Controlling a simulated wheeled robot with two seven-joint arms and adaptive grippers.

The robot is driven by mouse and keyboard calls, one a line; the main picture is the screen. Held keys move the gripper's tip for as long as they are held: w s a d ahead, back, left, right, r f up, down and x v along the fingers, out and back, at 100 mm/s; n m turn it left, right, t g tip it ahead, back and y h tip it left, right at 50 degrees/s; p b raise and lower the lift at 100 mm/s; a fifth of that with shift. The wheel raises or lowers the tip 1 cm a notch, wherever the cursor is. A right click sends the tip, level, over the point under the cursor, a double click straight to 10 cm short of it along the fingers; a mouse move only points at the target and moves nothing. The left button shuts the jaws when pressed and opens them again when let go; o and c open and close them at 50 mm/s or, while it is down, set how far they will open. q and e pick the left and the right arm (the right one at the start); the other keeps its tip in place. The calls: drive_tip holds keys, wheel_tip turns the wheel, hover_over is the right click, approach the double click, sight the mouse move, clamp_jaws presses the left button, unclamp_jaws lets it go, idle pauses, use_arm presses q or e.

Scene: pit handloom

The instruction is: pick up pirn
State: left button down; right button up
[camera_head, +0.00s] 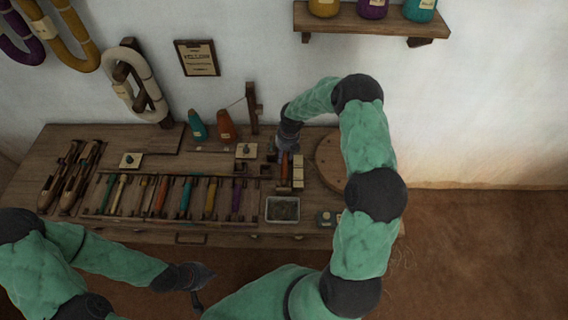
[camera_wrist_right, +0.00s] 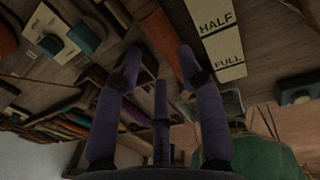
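My right gripper (camera_head: 286,150) reaches down over the right part of the wooden bench. In the right wrist view its fingers (camera_wrist_right: 160,68) are spread open. An orange-brown pirn (camera_wrist_right: 160,38) lies just beyond them, between the fingertips, next to a card marked HALF and FULL (camera_wrist_right: 222,40). In the head view this pirn (camera_head: 284,167) shows below the gripper, partly hidden. Several coloured pirns lie in a slotted rack (camera_head: 150,217) further left. My left gripper (camera_head: 205,289) is in front of the bench, its fingers apart and empty.
A metal tray (camera_head: 283,209) and a small dark block (camera_head: 325,218) stand near the bench's front edge. A round wooden disc (camera_head: 330,160) lies right of the gripper. Teal (camera_head: 197,125) and orange (camera_head: 227,126) cones stand behind. Shuttles (camera_head: 70,177) lie far left.

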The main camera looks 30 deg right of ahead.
sight(283, 162)
wheel_tip(283, 162, down, 5)
drive_tip(key=shift+a+b, duration=0.15)
drive_tip(key=shift+b, duration=0.8)
drive_tip(key=c, duration=0.7)
